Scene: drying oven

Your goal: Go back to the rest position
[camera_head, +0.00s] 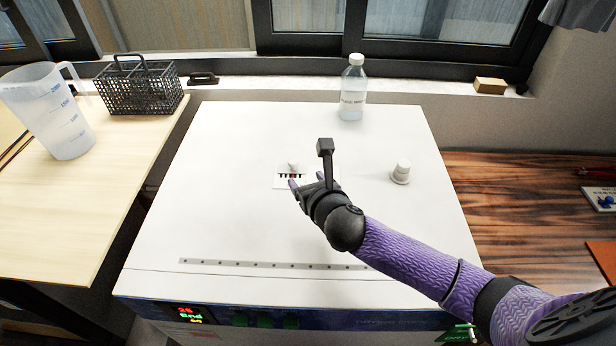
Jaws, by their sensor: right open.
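My right gripper (306,183) is over the middle of the white top of the drying oven (240,220), with its arm coming in from the lower right. Its fingers are apart, close to a small white knob (293,165) and a white label with dark marks (282,181). I cannot tell whether a finger touches the knob. Nothing shows held between the fingers. The oven's front display (190,315) is lit with red, green and yellow characters. My left gripper is not in view.
A clear bottle (352,95) stands at the oven's back edge, and a white knob (400,172) sits on its right. A plastic jug (50,112) and a black wire basket (140,90) stand on the left table (60,220). The oven's left top is clear.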

